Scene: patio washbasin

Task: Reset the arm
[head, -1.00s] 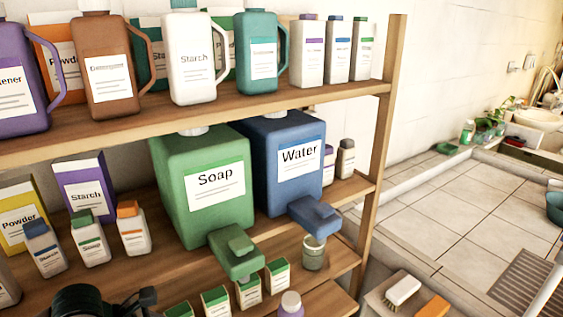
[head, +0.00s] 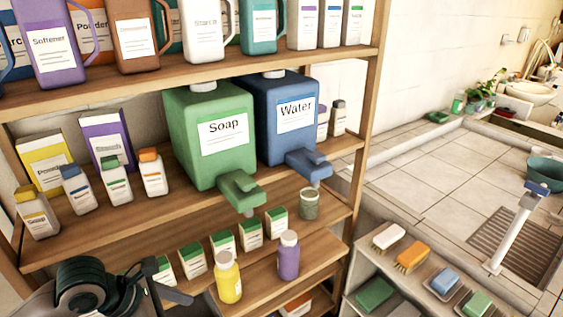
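My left arm's black gripper (head: 172,287) shows at the lower left of the head view, in front of the shelf's lower board. Its dark prongs point right, toward a yellow bottle (head: 229,278), and I see nothing held. I cannot tell whether it is open or shut. My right gripper is not in view. A small grey-green cup (head: 309,206) stands on the shelf just below the spout of the blue Water dispenser (head: 287,141). The green Soap dispenser (head: 209,151) stands left of it.
The wooden shelf (head: 190,82) carries jugs above, and boxes and small bottles below. A purple bottle (head: 288,256) stands near the yellow one. Brushes (head: 412,256) and sponges (head: 446,282) lie on a low rack at the lower right. The tiled floor (head: 425,175) beyond is mostly clear.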

